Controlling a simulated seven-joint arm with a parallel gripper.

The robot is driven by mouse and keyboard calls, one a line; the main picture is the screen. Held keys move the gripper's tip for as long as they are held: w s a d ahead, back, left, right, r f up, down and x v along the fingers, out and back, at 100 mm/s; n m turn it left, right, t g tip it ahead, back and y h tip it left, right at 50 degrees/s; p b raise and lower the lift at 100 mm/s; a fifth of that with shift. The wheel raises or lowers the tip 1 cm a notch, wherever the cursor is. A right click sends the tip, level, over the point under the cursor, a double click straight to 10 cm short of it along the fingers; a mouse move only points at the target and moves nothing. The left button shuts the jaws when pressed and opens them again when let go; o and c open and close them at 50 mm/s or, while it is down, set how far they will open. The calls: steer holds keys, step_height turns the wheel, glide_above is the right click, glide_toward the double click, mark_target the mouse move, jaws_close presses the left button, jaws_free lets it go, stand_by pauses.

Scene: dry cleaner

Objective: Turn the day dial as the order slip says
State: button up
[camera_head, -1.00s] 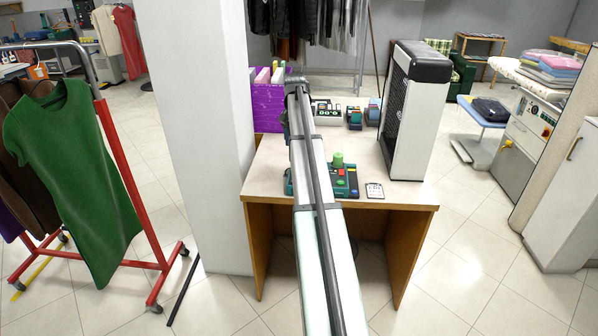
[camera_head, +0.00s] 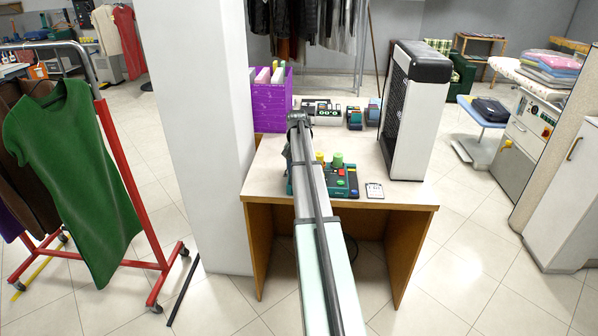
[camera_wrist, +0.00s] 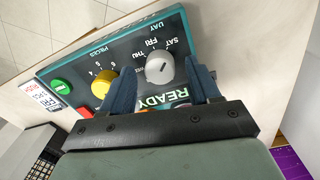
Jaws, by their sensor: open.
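The teal control panel (camera_wrist: 70,66) lies on the counter; it also shows in the head view (camera_head: 344,194), partly behind my arm. In the wrist view its grey day dial (camera_wrist: 159,70) has THU, FRI and SAT printed around it. A dark mark shows on the dial's face, but I cannot tell which day it points at. My gripper (camera_wrist: 159,64) is open, one finger on each side of the day dial, with gaps visible. The order slip (camera_wrist: 40,97) lies beside the panel and seems to read RUSH, 5 PCS, FRI; it also shows in the head view (camera_head: 374,191).
A yellow pieces knob (camera_wrist: 103,84), a green button (camera_wrist: 61,85) and a red button (camera_wrist: 84,111) sit on the panel near my fingers. A purple bin (camera_head: 270,107) and a tall black-and-white unit (camera_head: 418,115) stand on the counter (camera_head: 405,195).

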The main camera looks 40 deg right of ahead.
steer(key=shift+f, duration=0.4)
steer(key=c, duration=1)
